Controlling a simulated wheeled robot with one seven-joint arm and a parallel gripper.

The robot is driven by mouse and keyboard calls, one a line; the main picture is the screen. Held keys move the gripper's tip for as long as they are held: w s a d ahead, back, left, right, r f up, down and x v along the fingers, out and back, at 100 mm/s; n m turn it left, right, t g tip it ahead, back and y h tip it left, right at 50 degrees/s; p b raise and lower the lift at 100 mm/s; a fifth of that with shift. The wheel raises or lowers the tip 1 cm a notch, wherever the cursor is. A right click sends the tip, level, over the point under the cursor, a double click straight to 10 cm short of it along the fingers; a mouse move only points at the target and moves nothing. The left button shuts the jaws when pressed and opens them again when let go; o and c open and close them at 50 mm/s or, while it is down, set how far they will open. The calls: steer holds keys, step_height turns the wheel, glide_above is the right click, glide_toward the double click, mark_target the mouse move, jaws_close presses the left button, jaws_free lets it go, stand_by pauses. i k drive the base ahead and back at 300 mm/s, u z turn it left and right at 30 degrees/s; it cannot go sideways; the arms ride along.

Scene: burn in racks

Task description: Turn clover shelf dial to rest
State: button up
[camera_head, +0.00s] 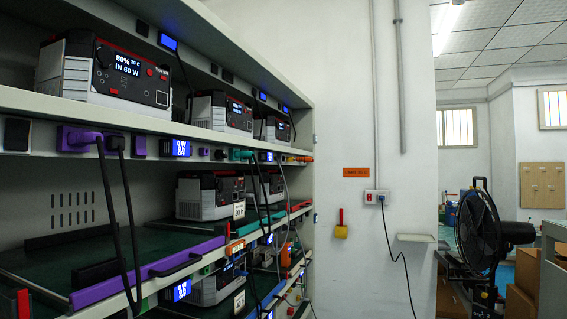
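My gripper is not in view. A metal rack (300,95) with several shelves fills the left side. Coloured parts mark its shelf edges: a purple bar (150,273), a teal-green plug (240,155) and a small green piece (206,270). No dial clearly labelled clover can be picked out; small controls along the shelf edges are too small or partly hidden by cables. Lit blue displays (180,148) sit along the edges, their text hard to read.
A power unit (105,75) showing 80% stands on the upper shelf; several similar units (218,112) stand further along. Black cables (125,205) hang in front of the shelves. A wall socket (377,197) and a black fan (480,228) are at right.

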mark_target(220, 154)
steer(key=z, duration=0.2)
steer(key=i, duration=1.05)
steer(key=u, duration=0.35)
